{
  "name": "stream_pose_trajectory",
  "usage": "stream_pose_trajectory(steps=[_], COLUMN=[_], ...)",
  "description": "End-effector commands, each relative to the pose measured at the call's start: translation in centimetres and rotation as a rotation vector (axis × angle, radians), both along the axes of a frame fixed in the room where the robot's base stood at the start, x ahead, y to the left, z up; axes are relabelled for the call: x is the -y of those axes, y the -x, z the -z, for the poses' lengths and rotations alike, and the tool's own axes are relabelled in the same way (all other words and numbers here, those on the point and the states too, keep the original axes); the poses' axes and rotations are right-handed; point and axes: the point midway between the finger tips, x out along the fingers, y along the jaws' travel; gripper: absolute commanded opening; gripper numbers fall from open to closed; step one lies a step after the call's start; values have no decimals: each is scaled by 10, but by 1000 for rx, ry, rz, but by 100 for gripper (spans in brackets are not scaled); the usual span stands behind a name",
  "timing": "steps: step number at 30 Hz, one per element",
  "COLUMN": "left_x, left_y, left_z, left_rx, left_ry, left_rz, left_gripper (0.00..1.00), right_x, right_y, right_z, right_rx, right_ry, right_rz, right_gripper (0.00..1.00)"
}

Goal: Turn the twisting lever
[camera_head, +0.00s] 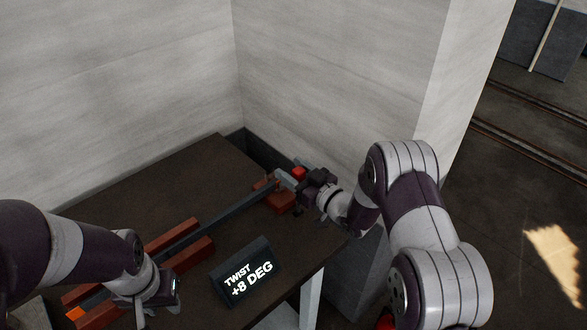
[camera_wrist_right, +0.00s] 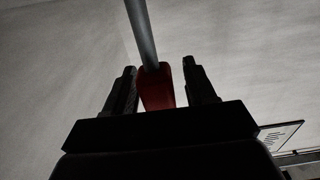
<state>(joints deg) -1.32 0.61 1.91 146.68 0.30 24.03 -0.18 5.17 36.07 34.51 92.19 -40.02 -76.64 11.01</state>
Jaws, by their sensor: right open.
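The twisting lever shows in the right wrist view as a grey rod (camera_wrist_right: 141,35) with a red grip (camera_wrist_right: 156,88). The red grip lies between the two fingers of my right gripper (camera_wrist_right: 160,82), with gaps on both sides, so the fingers are open around it. In the head view the lever's red end (camera_head: 299,173) is at the table's far right end, beside my right gripper (camera_head: 303,184), which partly hides the lever. My left gripper (camera_head: 158,300) is at the lower left, near the front of the table; its finger opening is unclear.
A long grey bar (camera_head: 222,211) runs across the brown table (camera_head: 150,190) between red-brown blocks (camera_head: 180,236). A dark sign (camera_head: 247,272) reading "TWIST +8 DEG" stands in front of it. Pale walls (camera_head: 330,80) close the back; open floor lies right.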

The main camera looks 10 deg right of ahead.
Motion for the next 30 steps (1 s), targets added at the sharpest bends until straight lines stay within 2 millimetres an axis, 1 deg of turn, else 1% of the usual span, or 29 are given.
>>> stream_pose_trajectory(steps=[7, 8, 9, 11, 12, 16, 18, 21, 29, 30], left_x=[0, 0, 0, 0, 0, 0, 0, 0, 0, 0], left_y=[0, 0, 0, 0, 0, 0, 0, 0, 0, 0], left_z=[0, 0, 0, 0, 0, -2, -8, -12, -10, -10], left_rx=[0, 0, 0, 0, 0, 0, 0, 0, 0, 0], left_ry=[0, 0, 0, 0, 0, 0, 0, 0, 0, 0], left_rz=[0, 0, 0, 0, 0, 0, 0, 0, 0, 0], left_gripper=[34, 34, 34, 34, 34, 34, 34, 34, 34, 34], right_x=[-1, -1, -1, -1, 0, -1, -5, -9, -10, -10], right_y=[-1, -1, -1, -1, -1, -2, -7, -14, -15, -15], right_z=[0, 0, 0, 0, 0, -1, -3, -1, 3, 3], right_rx=[0, 0, 0, 0, 0, -4, -36, -84, -98, -97], right_ry=[0, 0, 0, 0, 0, 4, 27, 57, 66, 66], right_rz=[0, 0, 0, 0, 0, 0, -2, -1, 1, 1], right_gripper=[55, 46, 33, 13, 0, 0, 0, 0, 0, 38])
